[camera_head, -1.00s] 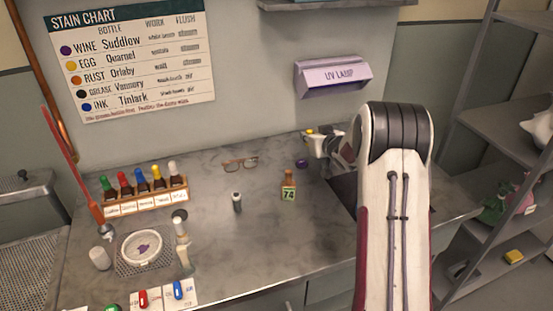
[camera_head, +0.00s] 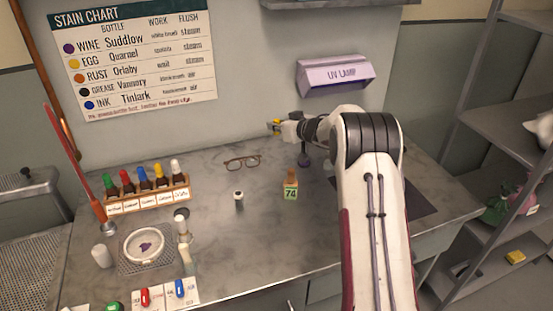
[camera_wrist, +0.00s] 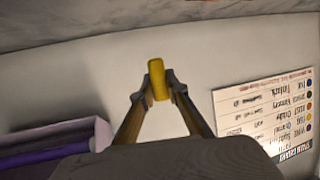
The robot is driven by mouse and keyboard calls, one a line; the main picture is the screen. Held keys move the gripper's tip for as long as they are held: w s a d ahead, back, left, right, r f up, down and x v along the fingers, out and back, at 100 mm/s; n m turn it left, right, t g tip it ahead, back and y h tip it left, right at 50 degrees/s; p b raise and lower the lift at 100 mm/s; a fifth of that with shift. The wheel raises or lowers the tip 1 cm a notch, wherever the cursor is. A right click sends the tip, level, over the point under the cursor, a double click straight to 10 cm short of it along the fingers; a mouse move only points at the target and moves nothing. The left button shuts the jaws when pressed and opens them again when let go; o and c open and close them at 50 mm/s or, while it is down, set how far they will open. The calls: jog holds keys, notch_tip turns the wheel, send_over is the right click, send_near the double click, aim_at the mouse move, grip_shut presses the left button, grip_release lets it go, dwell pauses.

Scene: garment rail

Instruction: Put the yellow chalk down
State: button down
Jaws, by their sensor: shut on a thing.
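The yellow chalk (camera_wrist: 158,80) is a short yellow stick between the fingertips of my gripper (camera_wrist: 160,88) in the wrist view. My gripper is shut on it. In the head view, my gripper (camera_head: 277,127) is at the back of the counter near the wall, with a small bit of the yellow chalk (camera_head: 275,123) showing at its tip. The chalk is held up above the grey counter (camera_head: 215,235), apart from it, as far as I can see.
A rack of bottles (camera_head: 150,198) and a round dish (camera_head: 144,246) are at left. The UV lamp (camera_head: 335,76) hangs on the wall. Free counter lies between.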

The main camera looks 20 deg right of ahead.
send_over(276, 158)
jog(key=shift+f, duration=3.1)
jog(key=shift+f, duration=1.9)
jog(key=shift+f, duration=0.1)
jog(key=c, duration=2)
grip_release()
jog(key=shift+s+d, duration=0.1)
